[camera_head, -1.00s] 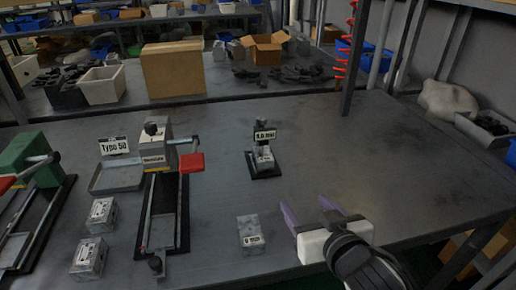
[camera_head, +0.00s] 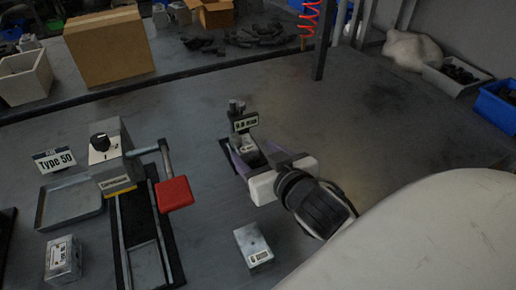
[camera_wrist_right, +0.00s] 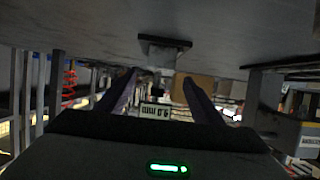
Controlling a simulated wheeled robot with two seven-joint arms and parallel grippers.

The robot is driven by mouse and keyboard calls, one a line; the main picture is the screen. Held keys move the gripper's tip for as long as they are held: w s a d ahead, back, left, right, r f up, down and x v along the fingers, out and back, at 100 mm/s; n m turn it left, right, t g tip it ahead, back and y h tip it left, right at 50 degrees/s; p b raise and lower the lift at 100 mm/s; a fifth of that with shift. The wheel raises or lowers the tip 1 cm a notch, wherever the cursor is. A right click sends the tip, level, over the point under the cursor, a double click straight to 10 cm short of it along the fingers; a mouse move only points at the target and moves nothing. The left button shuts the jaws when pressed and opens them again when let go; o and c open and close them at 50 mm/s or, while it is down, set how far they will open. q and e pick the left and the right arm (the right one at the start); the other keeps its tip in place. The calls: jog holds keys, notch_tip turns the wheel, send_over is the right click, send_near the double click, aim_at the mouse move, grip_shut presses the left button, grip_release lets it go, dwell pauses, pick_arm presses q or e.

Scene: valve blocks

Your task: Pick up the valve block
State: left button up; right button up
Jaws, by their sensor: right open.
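Another grey block (camera_head: 253,245) lies loose on the table nearer me. My left gripper is out of view.
Another labelled block (camera_head: 62,258) stands at lower left. A press-like device with a red handle (camera_head: 174,194) and a grey tray (camera_head: 72,205) marked "Type 50" stand left of the gripper. The table right of the stand is clear. Cardboard boxes (camera_head: 110,45) sit behind.

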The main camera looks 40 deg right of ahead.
aim_at(245, 145)
jog(key=x, duration=0.9)
jog(key=shift+w+d, duration=0.1)
jog(key=shift+w, duration=0.1)
jog(key=c, duration=1.5)
jog(key=shift+o, duration=0.2)
jog(key=shift+s, duration=0.1)
